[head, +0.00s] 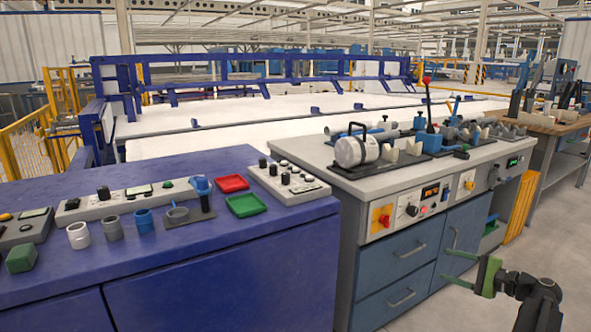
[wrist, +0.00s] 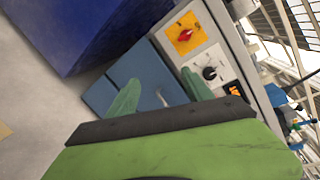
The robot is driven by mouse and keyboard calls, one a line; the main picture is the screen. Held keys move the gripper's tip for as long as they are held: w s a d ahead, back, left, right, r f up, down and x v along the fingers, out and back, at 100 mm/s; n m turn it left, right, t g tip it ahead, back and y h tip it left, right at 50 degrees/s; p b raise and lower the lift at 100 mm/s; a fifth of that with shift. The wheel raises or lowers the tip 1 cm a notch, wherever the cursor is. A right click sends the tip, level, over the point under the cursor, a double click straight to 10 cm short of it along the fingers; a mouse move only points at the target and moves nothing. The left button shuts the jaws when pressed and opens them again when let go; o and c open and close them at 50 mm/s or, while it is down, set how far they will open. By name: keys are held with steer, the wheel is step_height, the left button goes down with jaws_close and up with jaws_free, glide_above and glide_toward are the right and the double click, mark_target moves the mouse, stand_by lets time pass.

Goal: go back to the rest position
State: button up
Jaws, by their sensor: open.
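My gripper (head: 446,266) is at the lower right in the head view, out in front of the grey workbench's blue drawers (head: 405,265). Its two green fingers are apart with nothing between them. In the wrist view, my gripper (wrist: 160,88) is open and empty, facing the bench front with its red knob (wrist: 186,35) on a yellow plate. On the blue cabinet (head: 220,245) stand a pale pipe piece (head: 78,236), a dark grey one (head: 113,229) and a blue one (head: 144,222). A dark holder (head: 203,214) beside them carries a blue piece (head: 201,188) and a grey piece (head: 178,215).
A red tray (head: 231,183) and a green tray (head: 246,205) lie on the cabinet near control boxes (head: 290,184). The grey workbench (head: 310,155) carries a white cylinder (head: 355,151) and fittings.

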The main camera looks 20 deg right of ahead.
steer(key=w+a+f+n+g+p, duration=0.1)
steer(key=w+a+f+n+g, duration=0.15)
steer(key=a, duration=0.65)
steer(key=w+a+f+n+g+y, duration=0.1)
steer(key=w+a+f+n+g, duration=0.2)
steer(key=a, duration=0.5)
steer(key=w+a+f+n+g+p, duration=0.1)
steer(key=w+a+f+n+g, duration=0.2)
steer(key=a, duration=0.6)
steer(key=s+a+f+n+g+h+p, duration=0.1)
steer(key=s+a+f+n+g+h, duration=0.15)
steer(key=a, duration=0.55)
steer(key=s+a+f+n+g+h, duration=0.2)
steer(key=a+n, duration=0.2)
steer(key=a, duration=0.4)
steer(key=s+a+f+n+g+h+p, duration=0.1)
steer(key=s+a+f+n+g+h, duration=0.15)
steer(key=a, duration=0.55)
step_height(320, 180, up, 38)
steer(key=p, duration=3.7)
steer(key=shift+w+r+n+t+p, duration=0.15)
steer(key=shift+w+n+t+p, duration=0.05)
steer(key=shift+n+t+p, duration=0.25)
